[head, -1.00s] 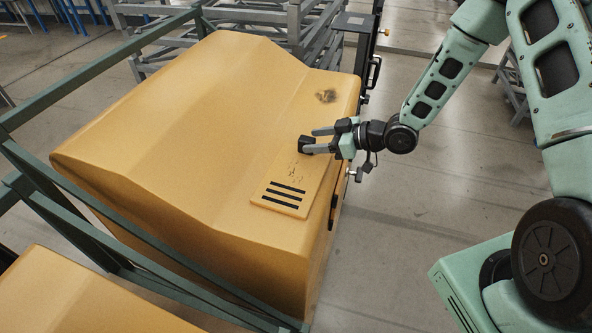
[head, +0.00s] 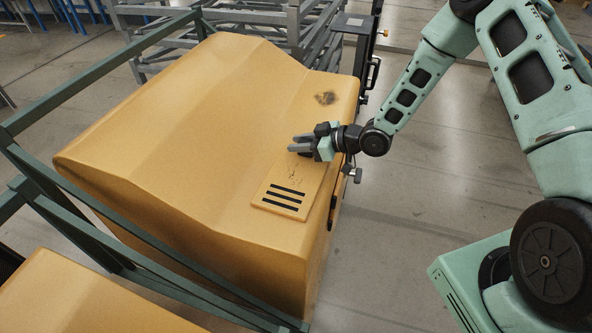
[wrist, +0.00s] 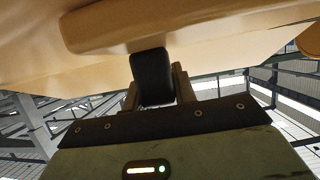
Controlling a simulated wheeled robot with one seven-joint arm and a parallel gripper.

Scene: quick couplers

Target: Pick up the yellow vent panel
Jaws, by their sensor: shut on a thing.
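The yellow vent panel (head: 276,205) is a thin yellow plate with several black slots. It lies on top of the large yellow housing, near its right edge, with dark scuff marks at its far end. My gripper (head: 297,147) is at that far end, low over the housing, with its fingers pointing left. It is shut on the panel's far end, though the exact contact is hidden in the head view. In the wrist view, a yellow edge (wrist: 190,22) crosses the top and a black finger pad (wrist: 152,77) is against it.
The large yellow housing (head: 160,130) fills the middle, with a dark stain at its far right. Green frame bars (head: 70,215) run along its left and front. A second yellow housing (head: 80,300) is at lower left. Open floor (head: 400,205) lies to the right.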

